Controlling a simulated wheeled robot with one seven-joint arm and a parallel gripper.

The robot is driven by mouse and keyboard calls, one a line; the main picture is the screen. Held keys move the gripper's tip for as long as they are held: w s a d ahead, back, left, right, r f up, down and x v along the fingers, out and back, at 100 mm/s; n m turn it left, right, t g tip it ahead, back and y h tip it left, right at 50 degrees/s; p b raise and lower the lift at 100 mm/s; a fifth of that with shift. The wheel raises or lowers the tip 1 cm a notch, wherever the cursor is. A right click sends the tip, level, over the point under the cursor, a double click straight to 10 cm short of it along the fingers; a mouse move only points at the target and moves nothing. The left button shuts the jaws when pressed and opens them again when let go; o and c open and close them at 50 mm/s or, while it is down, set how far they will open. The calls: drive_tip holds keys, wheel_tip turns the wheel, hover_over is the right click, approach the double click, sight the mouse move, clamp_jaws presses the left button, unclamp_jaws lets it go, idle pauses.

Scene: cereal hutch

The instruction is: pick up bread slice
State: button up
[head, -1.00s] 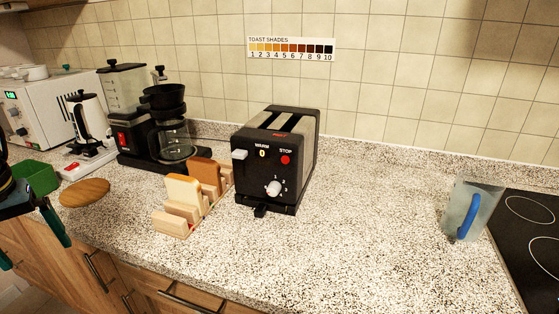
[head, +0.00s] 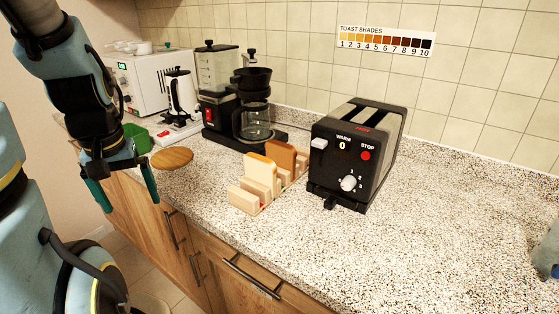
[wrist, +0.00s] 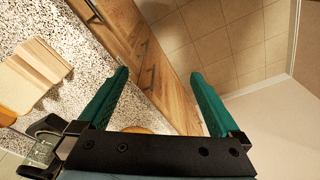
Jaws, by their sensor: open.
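A pale bread slice (head: 261,173) and a browner bread slice (head: 281,158) stand upright in a wooden toast rack (head: 242,200) on the counter. My gripper (head: 124,206) hangs open and empty off the counter's front edge, left of the rack and apart from it. In the wrist view my gripper (wrist: 160,84) has its green fingers wide apart with nothing between them. The wooden rack (wrist: 40,62) shows at the left edge of that view, with a toasted slice (wrist: 6,117) partly cut off.
A black toaster (head: 345,165) stands right of the rack. A coffee maker (head: 255,110), a white kettle (head: 180,95), a round wooden board (head: 172,158) and a green container (head: 137,137) are behind and left. The counter in front of the toaster is clear.

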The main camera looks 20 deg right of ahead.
sight(280, 154)
drive_tip(key=shift+c, duration=0.2)
